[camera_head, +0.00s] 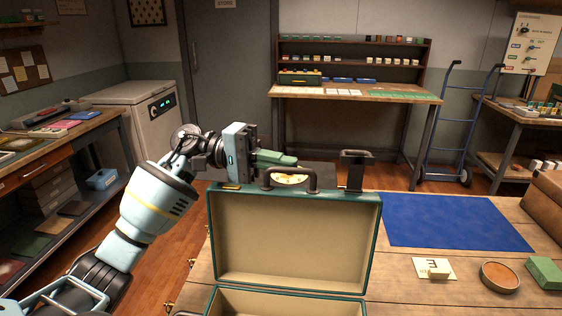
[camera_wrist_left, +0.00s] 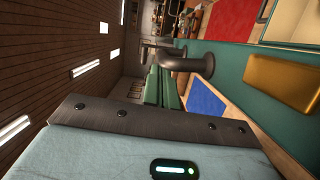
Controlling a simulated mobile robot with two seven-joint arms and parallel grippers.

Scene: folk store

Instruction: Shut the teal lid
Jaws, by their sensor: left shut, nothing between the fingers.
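The teal lid (camera_head: 298,242) of a case stands upright and open, its beige lining facing me in the head view. The case bottom (camera_head: 288,303) shows only partly at the lower picture edge. A dark handle (camera_head: 290,178) sits on the lid's top edge; a dark handle also shows in the wrist view (camera_wrist_left: 186,62), close to my fingers. My left gripper (camera_head: 278,159) is shut and empty, just above the lid's top edge and near the handle. Its green fingers show in the wrist view (camera_wrist_left: 165,87). I cannot tell whether they touch the lid. My right gripper is not in view.
The case is on a wooden table (camera_head: 400,290). To its right are a blue mat (camera_head: 455,222), a card (camera_head: 434,268) with a small block, a round tin (camera_head: 500,276) and a green box (camera_head: 545,272). A dark upright bracket (camera_head: 355,168) stands at the lid's top right.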

